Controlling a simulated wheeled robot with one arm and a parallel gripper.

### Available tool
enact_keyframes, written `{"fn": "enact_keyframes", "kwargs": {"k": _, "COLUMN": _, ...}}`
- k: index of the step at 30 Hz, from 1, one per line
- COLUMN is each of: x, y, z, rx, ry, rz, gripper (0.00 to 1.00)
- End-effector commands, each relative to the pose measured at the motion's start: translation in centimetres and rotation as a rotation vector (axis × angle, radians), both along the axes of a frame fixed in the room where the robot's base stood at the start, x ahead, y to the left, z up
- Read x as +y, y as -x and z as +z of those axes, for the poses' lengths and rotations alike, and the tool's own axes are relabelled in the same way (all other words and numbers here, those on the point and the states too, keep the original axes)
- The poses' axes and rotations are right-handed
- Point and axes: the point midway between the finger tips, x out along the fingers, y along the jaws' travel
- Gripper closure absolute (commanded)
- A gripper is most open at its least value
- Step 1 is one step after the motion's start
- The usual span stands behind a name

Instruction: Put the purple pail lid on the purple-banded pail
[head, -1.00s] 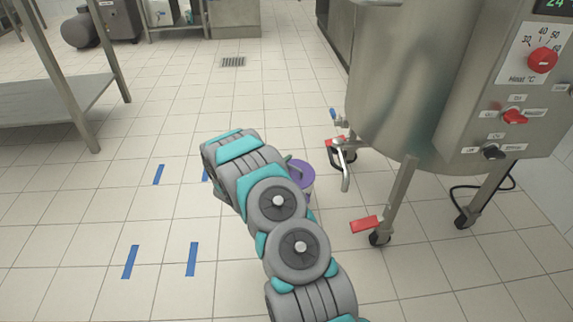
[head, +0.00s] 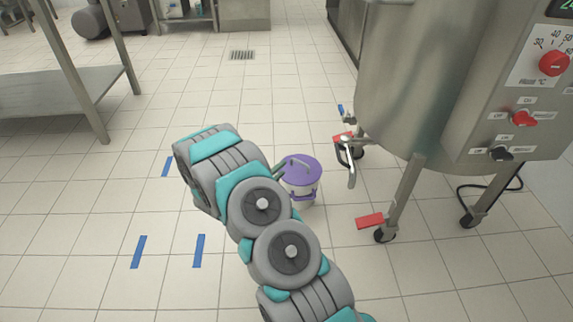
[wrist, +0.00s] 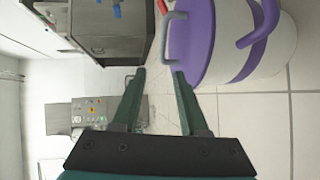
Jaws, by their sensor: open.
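The purple pail lid (head: 301,168) lies on top of the white purple-banded pail (head: 304,199), which stands upright on the floor. In the head view my arm hides part of their left side. In the wrist view, seen sideways, the lid (wrist: 196,40) appears seated on the pail (wrist: 235,48), with its grey loop handle (wrist: 170,35) standing out from it. My gripper (wrist: 159,74) is open and empty. Its fingertips are close to the handle, which is not between them; whether one finger touches it I cannot tell.
A large steel kettle (head: 410,80) on wheeled legs stands right of the pail, with its tap (head: 350,160) and a red pedal (head: 370,220) close by. A steel table (head: 60,90) is at the left. Blue tape strips (head: 199,250) mark open floor.

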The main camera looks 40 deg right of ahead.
Motion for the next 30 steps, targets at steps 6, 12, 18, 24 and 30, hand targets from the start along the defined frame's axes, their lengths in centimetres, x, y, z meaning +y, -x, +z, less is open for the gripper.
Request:
{"fn": "enact_keyframes", "kwargs": {"k": 6, "x": 1.6, "y": 0.6, "z": 0.4, "rx": -0.002, "ry": -0.002, "rz": 0.001, "gripper": 0.57}}
{"fn": "enact_keyframes", "kwargs": {"k": 12, "x": 3.3, "y": -0.9, "z": 1.1, "rx": -0.059, "ry": -0.115, "rz": 0.032, "gripper": 0.57}}
{"fn": "enact_keyframes", "kwargs": {"k": 18, "x": 8.5, "y": -4.4, "z": 3.2, "rx": -0.173, "ry": -0.439, "rz": 0.116, "gripper": 0.57}}
{"fn": "enact_keyframes", "kwargs": {"k": 24, "x": 15.5, "y": -5.7, "z": 6.7, "rx": -0.224, "ry": -0.771, "rz": 0.189, "gripper": 0.57}}
{"fn": "enact_keyframes", "kwargs": {"k": 30, "x": 22.5, "y": -3.4, "z": 10.7, "rx": -0.19, "ry": -1.062, "rz": 0.222, "gripper": 0.57}}
